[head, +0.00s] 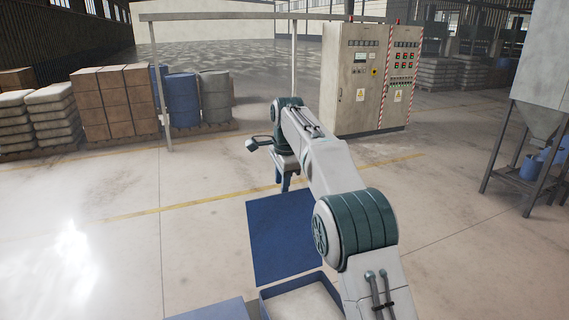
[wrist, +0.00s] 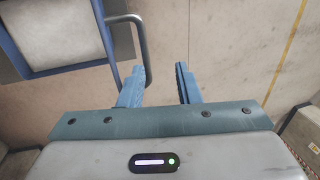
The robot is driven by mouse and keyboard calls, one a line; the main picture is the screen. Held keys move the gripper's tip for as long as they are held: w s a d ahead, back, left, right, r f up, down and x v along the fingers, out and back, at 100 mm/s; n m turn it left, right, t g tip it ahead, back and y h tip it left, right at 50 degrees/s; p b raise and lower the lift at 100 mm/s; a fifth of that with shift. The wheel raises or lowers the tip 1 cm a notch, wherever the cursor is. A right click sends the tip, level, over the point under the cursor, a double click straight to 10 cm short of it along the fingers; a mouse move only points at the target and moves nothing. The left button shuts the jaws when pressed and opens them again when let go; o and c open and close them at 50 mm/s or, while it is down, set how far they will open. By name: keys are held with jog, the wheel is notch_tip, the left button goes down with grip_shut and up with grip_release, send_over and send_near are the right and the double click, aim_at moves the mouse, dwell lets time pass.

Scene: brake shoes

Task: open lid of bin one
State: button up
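In the head view my gripper (head: 286,183) is pointed down above the far edge of a flat blue panel (head: 270,240), which looks like a bin lid. I cannot tell whether the panel stands tilted or lies flat. In front of it is an open blue bin (head: 267,297) with a pale inside, partly hidden by my arm. In the wrist view my gripper (wrist: 160,88) has its two blue fingers apart. A dark bar handle (wrist: 140,35) curves down beside the left finger, its lower part close to that fingertip. Contact is unclear. A blue-edged grey panel (wrist: 60,30) lies left of the handle.
Another blue surface (head: 215,312) is at the bottom edge, left of the open bin. Control cabinets (head: 370,80) stand behind my arm, a hopper (head: 540,90) at right, and drums (head: 182,100) and boxes (head: 115,100) at back left. The floor at left is clear.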

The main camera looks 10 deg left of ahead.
jog(key=v, duration=0.8)
jog(key=shift+r, duration=0.3)
jog(key=shift+s+d, duration=0.15)
jog(key=shift+d, duration=0.05)
